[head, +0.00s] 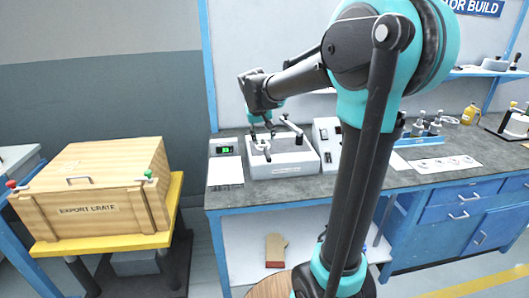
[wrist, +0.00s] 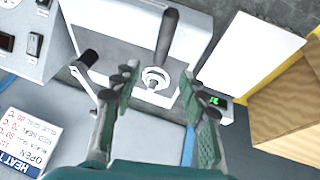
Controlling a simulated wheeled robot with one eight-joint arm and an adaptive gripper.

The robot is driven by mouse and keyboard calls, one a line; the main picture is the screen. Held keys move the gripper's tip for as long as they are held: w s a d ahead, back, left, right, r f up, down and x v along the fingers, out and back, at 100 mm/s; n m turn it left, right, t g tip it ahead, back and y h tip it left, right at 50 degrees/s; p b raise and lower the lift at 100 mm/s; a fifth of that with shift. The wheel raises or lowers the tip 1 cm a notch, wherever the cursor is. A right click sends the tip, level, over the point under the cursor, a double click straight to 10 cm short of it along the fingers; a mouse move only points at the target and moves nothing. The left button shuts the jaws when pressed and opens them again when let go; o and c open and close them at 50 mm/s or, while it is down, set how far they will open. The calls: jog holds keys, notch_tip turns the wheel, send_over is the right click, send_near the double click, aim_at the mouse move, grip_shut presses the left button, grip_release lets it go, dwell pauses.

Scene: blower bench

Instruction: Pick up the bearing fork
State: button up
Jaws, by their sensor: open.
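A white bench unit (head: 283,162) stands on the grey bench, and the wrist view shows it from above (wrist: 195,40). A dark, rounded handle (wrist: 167,38) lies over it, its lower end by a pale round piece (wrist: 155,79) in a recess. This may be the bearing fork, but I cannot tell for sure. A second black-knobbed lever (wrist: 84,60) sticks out at the unit's side. My gripper (wrist: 158,85) is open and empty, its fingers on either side of the round piece in the picture. In the head view my gripper (head: 262,131) is just above the unit.
A green-lit display box (head: 226,148) and a white sheet (head: 226,172) lie left of the unit. A grey control box (head: 328,143) stands right of it. A printed heat sign (wrist: 35,140) shows in the wrist view. An export crate (head: 95,185) sits on a yellow-topped stand.

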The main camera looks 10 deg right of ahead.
aim_at(266, 149)
jog(key=shift+x, duration=4.25)
jog(key=shift+a, duration=0.1)
grip_shut()
